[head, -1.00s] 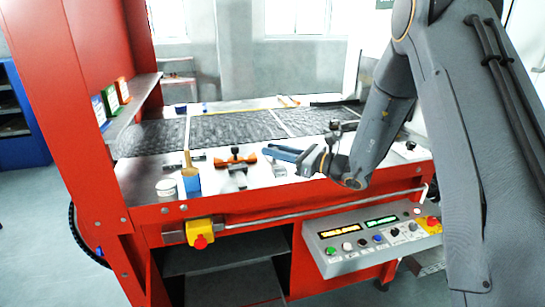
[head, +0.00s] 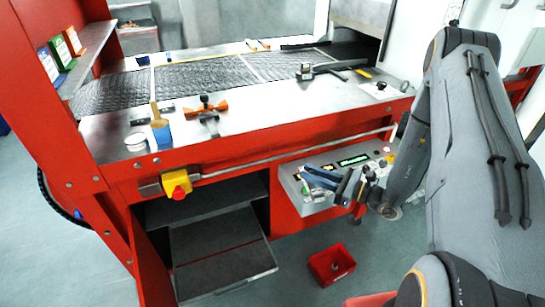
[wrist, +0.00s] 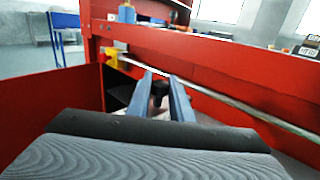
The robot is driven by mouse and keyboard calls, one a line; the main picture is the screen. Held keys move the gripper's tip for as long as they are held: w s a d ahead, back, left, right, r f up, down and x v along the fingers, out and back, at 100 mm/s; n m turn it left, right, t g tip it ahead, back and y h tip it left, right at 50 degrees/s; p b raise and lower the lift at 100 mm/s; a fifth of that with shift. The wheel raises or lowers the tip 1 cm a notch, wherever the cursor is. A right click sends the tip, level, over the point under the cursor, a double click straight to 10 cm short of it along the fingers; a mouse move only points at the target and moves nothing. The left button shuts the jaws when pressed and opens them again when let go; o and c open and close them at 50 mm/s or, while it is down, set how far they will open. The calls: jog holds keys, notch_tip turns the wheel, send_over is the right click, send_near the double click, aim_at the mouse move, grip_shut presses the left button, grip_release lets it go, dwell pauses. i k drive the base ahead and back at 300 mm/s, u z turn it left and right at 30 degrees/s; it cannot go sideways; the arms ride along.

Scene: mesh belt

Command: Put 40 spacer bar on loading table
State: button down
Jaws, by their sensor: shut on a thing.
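My gripper (head: 314,179) is in front of the machine, below the table edge and over the control box. Its two blue-grey fingers also show in the wrist view (wrist: 162,78). They are shut on a small dark piece (wrist: 158,90), mostly hidden between them; I cannot tell whether it is the 40 spacer bar, and no number is readable. The loading table is the steel surface (head: 255,122) in front of the mesh belt (head: 205,82). On it lie an orange-handled tool (head: 206,104) and a small grey piece (head: 209,117).
A blue brush (head: 160,131) and a white jar (head: 136,141) stand at the table's left front. A dark bar tool (head: 330,69) lies at the right back. A rail and a yellow-red stop button (head: 176,183) line the front. A red bin (head: 332,264) sits on the floor.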

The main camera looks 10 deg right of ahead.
aim_at(206, 198)
jog(key=u, duration=3.4)
jog(key=k, duration=0.65)
jog(key=z, duration=1.25)
jog(key=i, duration=0.5)
jog(key=u, duration=0.05)
